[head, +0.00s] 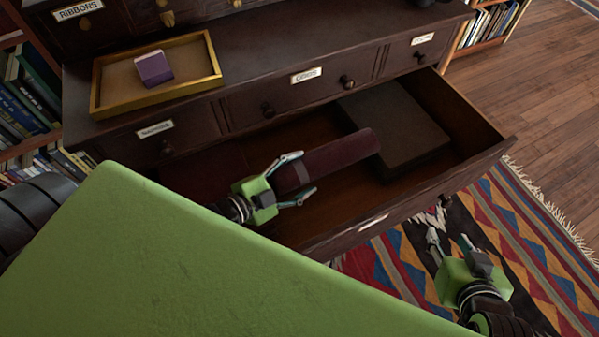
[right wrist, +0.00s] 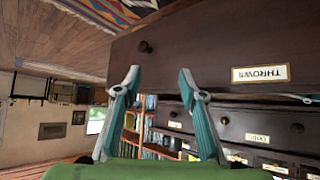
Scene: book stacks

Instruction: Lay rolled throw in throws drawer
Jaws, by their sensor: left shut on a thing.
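The rolled throw (head: 335,157), a dark maroon roll with a band around it, lies across the opening of the pulled-out throws drawer (head: 425,203). My left gripper (head: 303,178) is shut on the roll's left end. I cannot tell whether the roll touches the drawer floor; its far end reaches the dark box-like block (head: 396,125) inside the drawer.
A flat dark maroon thing (head: 208,172) lies in the drawer's left part. On the cabinet top (head: 270,65) a gilt-edged tray (head: 112,100) holds a purple box (head: 153,68). A patterned rug (head: 500,225) and bookshelves flank the cabinet.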

